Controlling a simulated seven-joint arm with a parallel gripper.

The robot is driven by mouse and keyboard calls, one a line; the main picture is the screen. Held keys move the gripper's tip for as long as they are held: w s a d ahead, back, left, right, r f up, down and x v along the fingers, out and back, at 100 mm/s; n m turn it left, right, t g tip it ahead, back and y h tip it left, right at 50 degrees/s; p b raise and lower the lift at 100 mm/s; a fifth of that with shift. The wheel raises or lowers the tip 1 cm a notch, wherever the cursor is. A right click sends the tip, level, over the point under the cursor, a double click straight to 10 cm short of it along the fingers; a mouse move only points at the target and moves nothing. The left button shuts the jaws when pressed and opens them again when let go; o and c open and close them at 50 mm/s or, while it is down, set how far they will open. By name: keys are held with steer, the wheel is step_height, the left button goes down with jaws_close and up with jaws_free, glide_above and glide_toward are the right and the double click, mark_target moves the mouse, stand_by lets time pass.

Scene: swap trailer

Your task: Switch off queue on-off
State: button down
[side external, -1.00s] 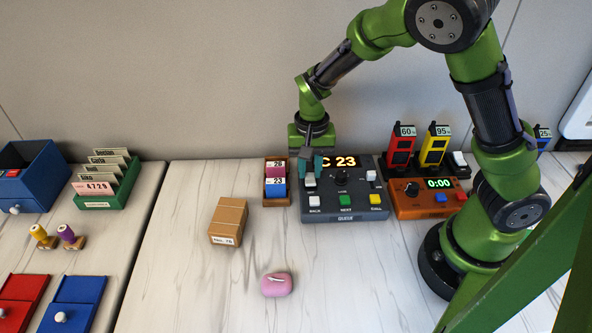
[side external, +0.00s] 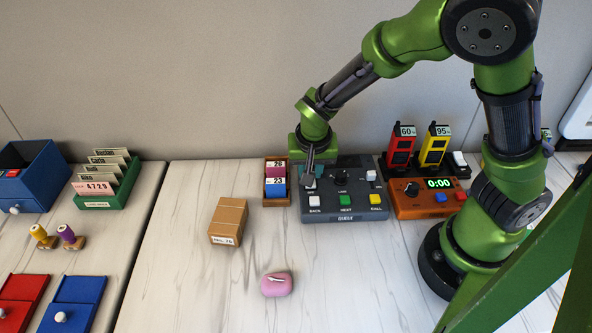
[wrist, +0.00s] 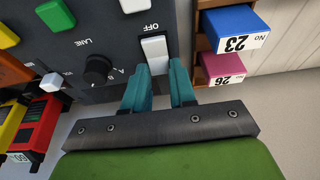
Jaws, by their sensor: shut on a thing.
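In the side view only a bit of the switch (side external: 308,184) shows below my fingers. My gripper (wrist: 159,70) has its teal fingers on either side of the switch's near end and is shut on it. In the side view my gripper (side external: 311,175) is over the console's left part, and hides part of the panel.
A wooden tray (side external: 265,201) with number blocks stands just left of the console. An orange timer box (side external: 421,207) stands close on its right. A small wooden box (side external: 228,220) and a pink object (side external: 277,284) lie in front, with bare table around them.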

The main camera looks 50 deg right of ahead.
steer(key=c, duration=0.9)
jaws_free()
steer(key=shift+r, duration=0.1)
steer(key=v, duration=1.6)
steer(key=shift+s+a+r, duration=0.1)
steer(key=shift+r, duration=0.25)
steer(key=s+a+n+y, duration=0.2)
steer(key=s+n+y, duration=0.3)
steer(key=s+n, duration=0.15)
steer(key=shift+s+d+r+m+t+h, duration=0.1)
steer(key=shift+s+d+r+m+t, duration=0.2)
steer(key=shift+d+r+t, duration=0.65)
steer(key=shift+s+d+r+m+t+h, duration=0.15)
steer(key=shift+s+d+r+t, duration=0.4)
steer(key=shift+d, duration=0.75)
steer(key=shift+s+d+r+m+t+h, duration=0.1)
steer(key=shift+s+d+r+m+t, duration=0.25)
steer(key=shift+d+t, duration=0.7)
